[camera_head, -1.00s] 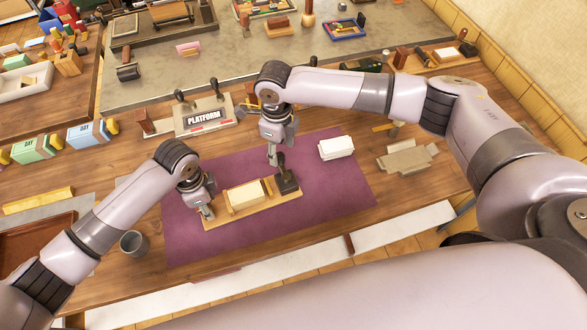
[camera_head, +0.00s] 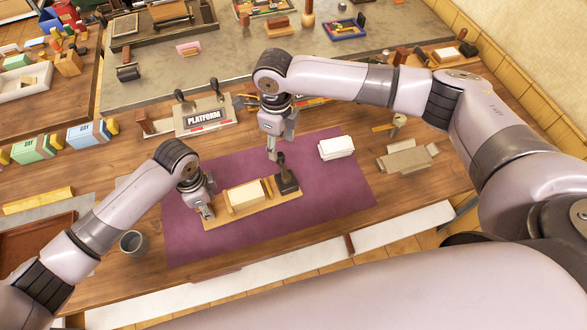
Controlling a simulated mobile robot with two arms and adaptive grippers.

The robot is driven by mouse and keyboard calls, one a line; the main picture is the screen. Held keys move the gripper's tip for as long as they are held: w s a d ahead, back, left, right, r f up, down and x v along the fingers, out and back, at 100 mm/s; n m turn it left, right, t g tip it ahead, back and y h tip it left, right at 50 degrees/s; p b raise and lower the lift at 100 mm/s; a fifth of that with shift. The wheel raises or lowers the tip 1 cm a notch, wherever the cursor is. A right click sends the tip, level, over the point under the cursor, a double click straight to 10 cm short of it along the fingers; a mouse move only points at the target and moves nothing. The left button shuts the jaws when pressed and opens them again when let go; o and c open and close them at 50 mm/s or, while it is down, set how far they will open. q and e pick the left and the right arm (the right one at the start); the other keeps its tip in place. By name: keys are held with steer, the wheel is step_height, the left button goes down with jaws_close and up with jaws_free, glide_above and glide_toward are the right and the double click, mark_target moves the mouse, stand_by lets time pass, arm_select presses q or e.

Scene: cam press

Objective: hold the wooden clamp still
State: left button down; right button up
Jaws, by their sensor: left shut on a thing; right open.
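The wooden clamp (camera_head: 225,217) is a flat, light wooden board lying on the purple mat (camera_head: 335,189). It bears a pale block (camera_head: 245,193) between wooden bars, and a dark cam piece with an upright handle (camera_head: 286,179) at its right end. My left gripper (camera_head: 207,211) is shut on the clamp's left end; its fingertips are small in this view. My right gripper (camera_head: 272,155) hangs open just above and behind the dark handle. It looks apart from the handle.
A white stack (camera_head: 336,148) lies on the mat at the right. A grey cup (camera_head: 133,243) stands left of the mat. The mat's front part is clear.

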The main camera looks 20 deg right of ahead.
steer(key=shift+r, duration=2.3)
step_height(320, 180, up, 12)
arm_select(q)
steer(key=shift+p, duration=0.35)
arm_select(e)
steer(key=shift+r, duration=0.3)
arm_select(q)
steer(key=c, duration=1)
jaws_free()
